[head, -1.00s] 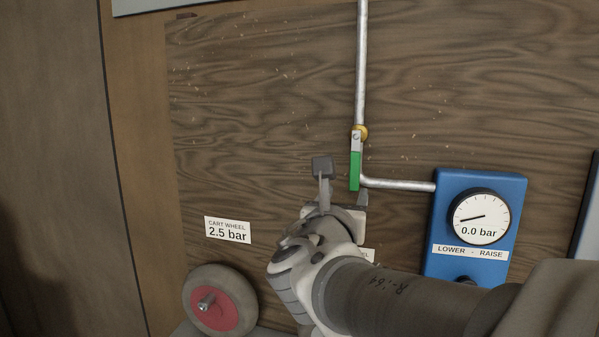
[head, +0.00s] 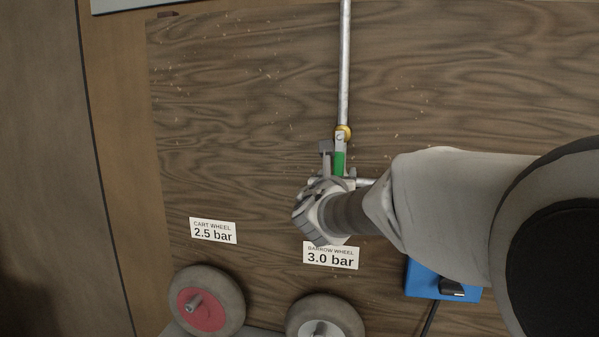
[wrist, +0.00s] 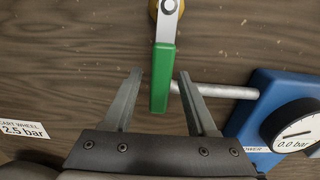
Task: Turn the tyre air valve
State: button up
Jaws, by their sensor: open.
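The tyre air valve has a green lever handle (wrist: 162,78) that hangs straight down from a brass body (head: 343,132) on a vertical pipe. The handle also shows in the head view (head: 339,161), its lower part hidden by my gripper. My gripper (wrist: 160,75) is open, with one finger on each side of the handle's lower part in the wrist view. Gaps show between the handle and both fingers there. In the head view my gripper (head: 338,160) is at the handle's lower end. I cannot tell how deep the handle lies between the fingers.
A side pipe (wrist: 225,90) runs right to the blue box (wrist: 262,105), whose gauge (wrist: 295,130) reads 0.0 bar. Labels read cart wheel 2.5 bar (head: 213,231) and barrow wheel 3.0 bar (head: 331,256). A red-hubbed wheel (head: 205,312) and a grey-hubbed wheel (head: 325,320) stand below.

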grip_shut()
dwell(0.3)
dwell(1.2)
